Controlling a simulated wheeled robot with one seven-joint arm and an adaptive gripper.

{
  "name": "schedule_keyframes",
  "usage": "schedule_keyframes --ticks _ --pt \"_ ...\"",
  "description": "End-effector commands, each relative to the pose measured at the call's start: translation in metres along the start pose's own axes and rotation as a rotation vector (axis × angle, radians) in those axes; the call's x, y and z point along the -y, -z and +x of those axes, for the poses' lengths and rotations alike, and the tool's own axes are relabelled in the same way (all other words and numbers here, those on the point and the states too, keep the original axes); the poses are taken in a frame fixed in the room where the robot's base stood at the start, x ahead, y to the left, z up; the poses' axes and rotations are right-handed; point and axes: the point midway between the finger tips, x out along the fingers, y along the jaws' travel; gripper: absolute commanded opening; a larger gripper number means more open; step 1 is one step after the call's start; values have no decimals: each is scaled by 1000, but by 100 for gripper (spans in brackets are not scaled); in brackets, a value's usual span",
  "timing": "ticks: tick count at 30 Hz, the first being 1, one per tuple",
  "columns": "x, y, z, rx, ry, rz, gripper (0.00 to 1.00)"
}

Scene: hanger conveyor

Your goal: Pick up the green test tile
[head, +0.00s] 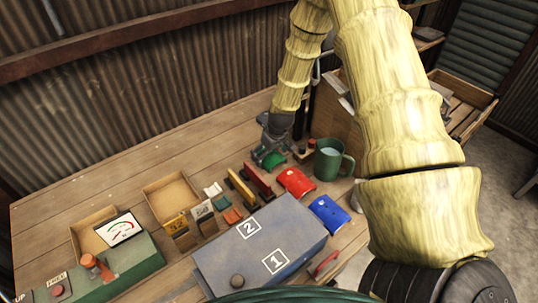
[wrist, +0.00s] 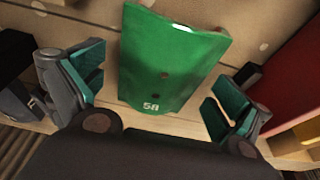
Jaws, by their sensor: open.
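The green test tile (wrist: 165,62) is a curved piece marked 58 with two dark holes. In the wrist view it lies on the wooden table between my open fingers, with gaps on both sides. My gripper (wrist: 155,95) is open and empty, its teal-padded fingertips left and right of the tile's lower half. In the head view my gripper (head: 268,160) points down over the table, and part of the green tile (head: 275,158) shows just beside it. The rest of the tile is hidden there by my gripper.
A green mug (head: 330,160) stands right of my gripper. A red tile (head: 295,182) and a blue tile (head: 329,214) lie nearer. Upright dark red and yellow pieces (head: 257,180) stand to the left. A grey box (head: 260,245) marked 1 and 2 is in front. Open table lies left.

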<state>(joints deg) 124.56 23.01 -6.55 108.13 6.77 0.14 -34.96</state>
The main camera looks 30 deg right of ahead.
Motion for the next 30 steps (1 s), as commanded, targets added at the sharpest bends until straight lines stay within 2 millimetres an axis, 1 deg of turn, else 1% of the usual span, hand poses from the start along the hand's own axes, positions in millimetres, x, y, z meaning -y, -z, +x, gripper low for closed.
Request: schedule_keyframes --ticks 8,9,14,15,17,18,26,30 --pt "0 0 2 0 0 0 100" --pt "0 0 2 0 0 0 98" --pt "0 0 2 0 0 0 69" --pt "0 0 2 0 0 0 62" --pt "0 0 2 0 0 0 51" --pt "0 0 2 0 0 0 48" --pt "0 0 1 0 0 0 48" --pt "0 2 -4 -1 0 -1 48"
